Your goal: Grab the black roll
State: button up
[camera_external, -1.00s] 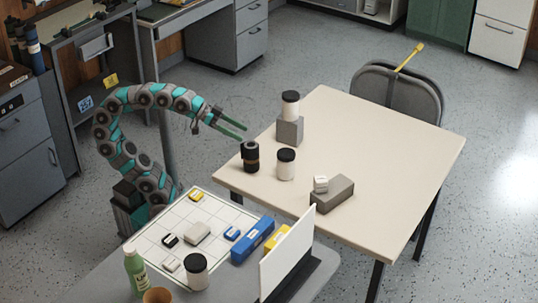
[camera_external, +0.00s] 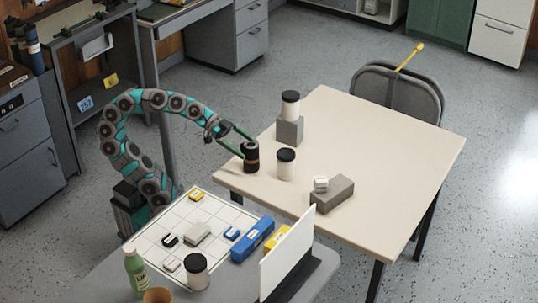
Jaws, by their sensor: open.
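The black roll (camera_external: 251,163) stands upright near the left edge of the beige table (camera_external: 390,145), with a brown band around its middle. My gripper (camera_external: 245,146) is open, with its green fingers at the roll's upper part, one on the far side and one on the near left side. Whether the fingers touch the roll I cannot tell.
A white jar with a black lid (camera_external: 286,164) stands just right of the roll. Another such jar (camera_external: 290,104) sits on a grey block (camera_external: 289,131). A grey brick (camera_external: 332,196) bears a small white block (camera_external: 321,183). The table's right side is clear.

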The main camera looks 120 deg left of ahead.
aim_at(258, 156)
jog(key=shift+x, duration=3)
jog(key=shift+d+f, duration=0.1)
jog(key=shift+d, duration=0.05)
jog(key=shift+c, duration=0.2)
jog(key=c, duration=1.4)
jog(key=shift+c, duration=0.2)
